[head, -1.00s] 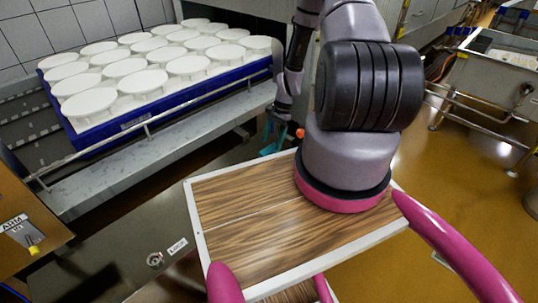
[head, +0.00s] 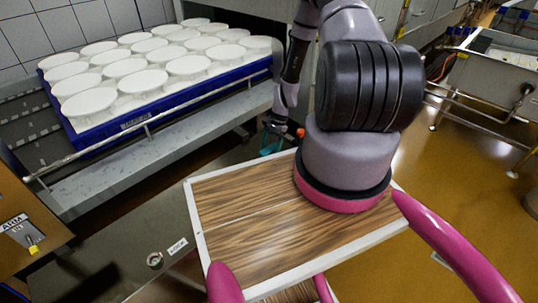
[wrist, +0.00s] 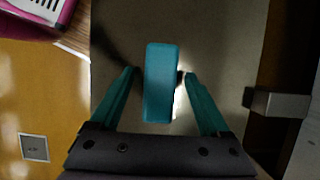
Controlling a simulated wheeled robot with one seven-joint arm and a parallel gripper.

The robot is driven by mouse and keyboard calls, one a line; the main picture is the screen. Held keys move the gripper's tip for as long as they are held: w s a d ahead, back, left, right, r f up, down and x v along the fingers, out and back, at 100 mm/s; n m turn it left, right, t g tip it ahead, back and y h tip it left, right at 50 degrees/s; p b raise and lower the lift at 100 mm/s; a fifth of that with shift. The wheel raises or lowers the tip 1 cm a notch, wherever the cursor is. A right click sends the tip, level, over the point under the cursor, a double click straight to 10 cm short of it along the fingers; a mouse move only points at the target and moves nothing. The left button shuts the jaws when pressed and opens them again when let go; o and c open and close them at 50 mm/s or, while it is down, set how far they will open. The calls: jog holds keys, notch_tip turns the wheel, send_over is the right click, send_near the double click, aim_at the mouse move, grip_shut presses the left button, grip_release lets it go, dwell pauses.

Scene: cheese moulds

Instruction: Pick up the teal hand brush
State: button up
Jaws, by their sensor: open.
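The teal hand brush (wrist: 161,84) shows in the wrist view as a long, rounded teal block above or on a dark grey surface (wrist: 222,45). My gripper (wrist: 159,76) is open, with one teal finger on each side of the brush in the picture. Gaps show on both sides, so the fingers appear apart from it. I cannot tell how far the brush lies below the fingertips. In the head view, a small teal patch (head: 271,143) shows at the end of my arm; brush and fingers cannot be told apart there.
A blue tray (head: 130,128) of several white round moulds (head: 145,81) stands at the back left, behind a metal rail. My wood-topped base lies in front. A metal fitting (wrist: 279,102) juts in at the right of the wrist view. A steel vat (head: 490,75) stands far right.

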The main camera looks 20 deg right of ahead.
aim_at(269, 148)
jog(key=shift+c, duration=0.3)
grip_shut()
notch_tip(269, 148, up, 10)
jog(key=shift+r, duration=0.25)
dwell(0.4)
